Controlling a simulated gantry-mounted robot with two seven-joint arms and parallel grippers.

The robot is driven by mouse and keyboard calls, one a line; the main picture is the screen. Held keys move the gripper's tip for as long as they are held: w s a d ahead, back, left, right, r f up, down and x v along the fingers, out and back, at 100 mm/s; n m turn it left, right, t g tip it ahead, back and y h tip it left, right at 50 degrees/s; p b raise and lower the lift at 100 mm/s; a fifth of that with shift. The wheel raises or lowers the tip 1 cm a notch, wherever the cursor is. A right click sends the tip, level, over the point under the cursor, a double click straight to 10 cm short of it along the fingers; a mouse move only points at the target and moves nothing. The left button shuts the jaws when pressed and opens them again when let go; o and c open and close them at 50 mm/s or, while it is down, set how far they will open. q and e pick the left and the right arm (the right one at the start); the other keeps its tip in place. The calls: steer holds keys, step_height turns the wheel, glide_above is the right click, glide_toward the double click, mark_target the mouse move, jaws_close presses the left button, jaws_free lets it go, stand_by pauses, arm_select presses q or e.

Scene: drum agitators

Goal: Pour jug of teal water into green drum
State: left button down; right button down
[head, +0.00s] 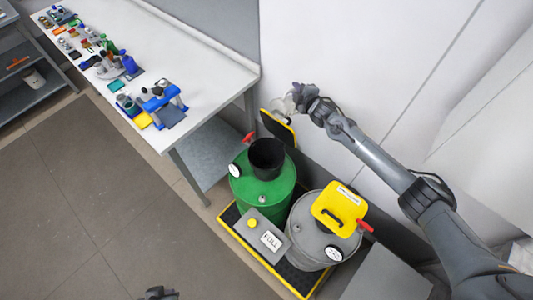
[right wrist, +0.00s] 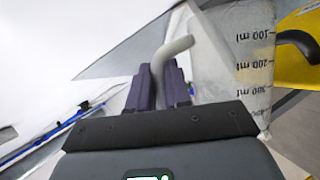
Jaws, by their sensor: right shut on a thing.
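The green drum (head: 262,193) stands on the floor pallet, with a black opening or funnel (head: 267,156) on top. Its yellow-edged lid (head: 278,128) stands raised behind the opening. My right gripper (head: 300,98) is above and behind that lid, shut on the handle of a clear jug (head: 283,104). In the right wrist view the purple fingers (right wrist: 162,88) grip the pale handle, and the jug's wall (right wrist: 252,55) shows ml marks. I see no teal colour in the jug; its contents are unclear. A small dark part of my left gripper (head: 160,293) shows at the bottom edge.
A grey drum (head: 318,235) with a yellow lid (head: 340,210) stands right of the green drum. A grey box marked FULL (head: 262,235) sits in front. All are on a yellow-edged black pallet (head: 229,216). A cluttered white table (head: 185,65) is at upper left; open floor lies left.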

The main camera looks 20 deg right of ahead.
steer(key=shift+w+d+f+m+y, duration=0.1)
steer(key=shift+d+m+y, duration=0.1)
steer(key=shift+d+m, duration=0.15)
steer(key=shift+w+d+f+m+y, duration=0.1)
steer(key=shift+d+m+y, duration=0.1)
steer(key=shift+d+m, duration=0.15)
steer(key=shift+w+d+r+m+g, duration=0.1)
steer(key=shift+d+r+m+g, duration=0.1)
steer(key=shift+m+g, duration=0.1)
steer(key=shift+d+r+m+y+p, duration=0.25)
steer(key=shift+r+m+y+p, duration=0.15)
steer(key=shift+r+y+p, duration=0.15)
steer(key=shift+w+d+f+m+g+y+b, duration=0.3)
steer(key=shift+d+f+m+g+y+b, duration=0.2)
steer(key=shift+f+m+b, duration=0.45)
steer(key=w+d+f+m+y+b, duration=0.1)
steer(key=d+f+m+y+b, duration=0.2)
steer(key=b, duration=1.8)
steer(key=shift+w+d+f+m+g+y+b, duration=0.4)
steer(key=shift+d+f, duration=0.45)
steer(key=shift+f, duration=0.3)
steer(key=shift+s, duration=0.1)
